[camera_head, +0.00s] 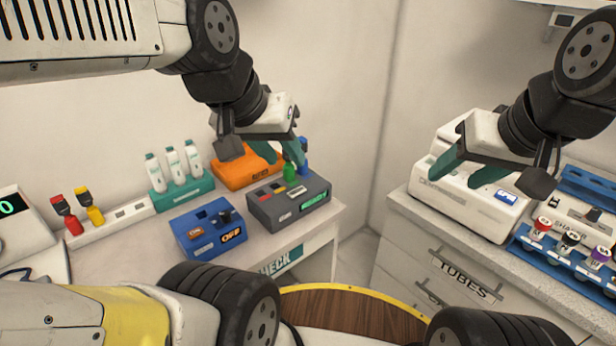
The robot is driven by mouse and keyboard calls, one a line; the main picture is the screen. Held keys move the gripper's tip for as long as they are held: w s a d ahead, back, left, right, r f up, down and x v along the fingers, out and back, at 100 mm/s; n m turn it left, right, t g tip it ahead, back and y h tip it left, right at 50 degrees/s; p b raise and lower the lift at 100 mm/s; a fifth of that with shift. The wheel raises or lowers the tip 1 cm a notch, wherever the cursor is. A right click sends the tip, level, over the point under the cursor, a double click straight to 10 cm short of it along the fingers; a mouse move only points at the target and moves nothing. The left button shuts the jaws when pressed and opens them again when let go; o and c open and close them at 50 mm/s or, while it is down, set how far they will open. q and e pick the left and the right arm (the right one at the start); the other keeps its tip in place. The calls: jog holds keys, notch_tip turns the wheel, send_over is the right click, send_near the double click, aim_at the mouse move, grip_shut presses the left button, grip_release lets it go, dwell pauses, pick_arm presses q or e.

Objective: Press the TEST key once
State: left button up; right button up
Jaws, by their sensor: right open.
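A dark grey device (289,203) with a green display and several small coloured keys stands on the left counter. I cannot read a TEST label on any key. My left gripper (281,154) points down above the back of the grey device, its teal fingers apart and seemingly empty. My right gripper (468,172) is open over the white centrifuge (463,207) on the right counter.
White bottles (173,166) stand in a teal rack, left of the orange device. Red and yellow items (90,207) sit in a white holder further left. Green and blue upright items (289,172) are close to my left fingers.

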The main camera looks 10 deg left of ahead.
pick_arm(q)
grip_shut()
dwell(1.4)
